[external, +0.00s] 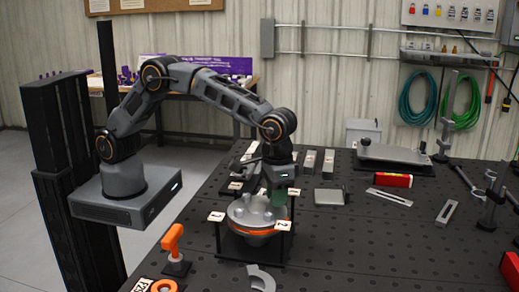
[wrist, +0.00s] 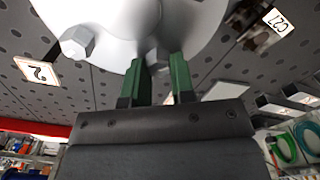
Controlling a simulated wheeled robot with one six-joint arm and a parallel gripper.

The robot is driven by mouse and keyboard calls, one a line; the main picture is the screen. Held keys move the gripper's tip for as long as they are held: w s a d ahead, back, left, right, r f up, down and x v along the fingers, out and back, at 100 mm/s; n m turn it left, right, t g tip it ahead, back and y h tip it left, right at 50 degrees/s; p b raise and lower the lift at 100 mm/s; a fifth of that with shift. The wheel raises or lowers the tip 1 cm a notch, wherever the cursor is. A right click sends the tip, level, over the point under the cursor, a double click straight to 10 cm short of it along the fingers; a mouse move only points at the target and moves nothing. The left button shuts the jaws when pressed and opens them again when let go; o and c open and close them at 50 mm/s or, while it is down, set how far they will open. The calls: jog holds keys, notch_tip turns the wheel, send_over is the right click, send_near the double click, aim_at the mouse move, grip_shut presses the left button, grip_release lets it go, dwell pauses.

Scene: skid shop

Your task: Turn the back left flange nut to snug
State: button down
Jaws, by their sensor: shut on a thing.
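The round grey flange (external: 238,222) with an orange ring sits on a dark stand on the bench, with several nuts on its top. My gripper (external: 277,194) points down at the flange's far right side in the external view. In the wrist view, its green fingers (wrist: 158,68) are closed about a grey nut (wrist: 160,56) at the pale flange's edge (wrist: 118,38). The nut is mostly hidden between the fingers. Another hex nut (wrist: 77,42) stands free to the left in the wrist view.
Number tags stand around the flange, one marked 2 (external: 281,225). An orange-handled tool (external: 173,243) and an orange ring (external: 163,286) are at the front left. A grey bracket (external: 261,279) lies in front.

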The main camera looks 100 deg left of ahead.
jog(key=m, duration=0.3)
jog(key=shift+d+m+p, duration=0.1)
jog(key=shift+m+p, duration=0.2)
jog(key=shift+m, duration=1.6)
jog(key=shift+w+r, duration=0.1)
jog(key=c, duration=1)
grip_release()
jog(key=shift+d, duration=0.15)
jog(key=shift+o, duration=0.2)
jog(key=shift+f, duration=0.25)
